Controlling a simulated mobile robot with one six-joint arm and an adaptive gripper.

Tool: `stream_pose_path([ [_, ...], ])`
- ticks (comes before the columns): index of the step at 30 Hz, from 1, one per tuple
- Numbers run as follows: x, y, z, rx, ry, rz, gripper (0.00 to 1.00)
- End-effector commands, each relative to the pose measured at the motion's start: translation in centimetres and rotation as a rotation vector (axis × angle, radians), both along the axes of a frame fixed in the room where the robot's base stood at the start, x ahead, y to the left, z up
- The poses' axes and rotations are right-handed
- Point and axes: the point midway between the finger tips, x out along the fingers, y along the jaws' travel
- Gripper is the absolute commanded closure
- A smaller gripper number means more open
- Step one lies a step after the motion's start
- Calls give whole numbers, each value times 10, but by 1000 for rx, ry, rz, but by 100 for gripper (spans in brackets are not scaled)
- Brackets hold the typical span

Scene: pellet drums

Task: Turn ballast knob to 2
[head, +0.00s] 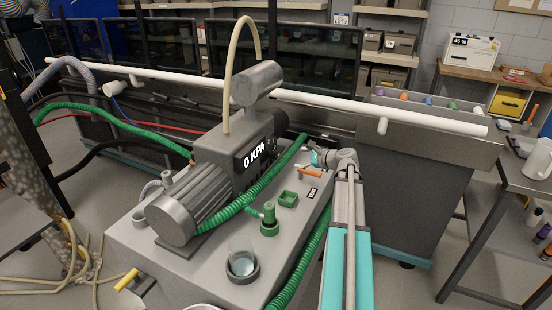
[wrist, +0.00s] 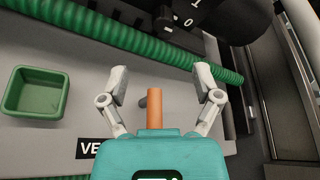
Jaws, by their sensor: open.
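In the wrist view, white digits 1 and 0 show on the dark pump end (wrist: 228,14) at the top. A small dark part beside them (wrist: 165,19) looks like the ballast knob; its top is cut off and its setting cannot be read. My gripper (wrist: 160,84) is open and empty, with its fingers spread below the green hose. An orange handle (wrist: 154,106) shows between the fingers, not visibly gripped. In the head view my gripper (head: 318,158) is just right of the pump (head: 235,145), near the orange handle (head: 309,173). The knob cannot be made out there.
A ribbed green hose (wrist: 120,38) crosses between my gripper and the dark pump end. A green square tray (wrist: 36,92) and a partly covered "VE" label (wrist: 90,148) lie at left. A long white pipe (head: 390,112) runs behind the pump. A glass jar (head: 241,260) stands in front.

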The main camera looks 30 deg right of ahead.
Motion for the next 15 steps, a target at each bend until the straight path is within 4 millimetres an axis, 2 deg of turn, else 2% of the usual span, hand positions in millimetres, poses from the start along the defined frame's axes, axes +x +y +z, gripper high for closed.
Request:
stream_pose_path([
  [8,-3,-7,-1,0,0,-12,18],
  [15,9,-5,-6,0,0,-13,18],
])
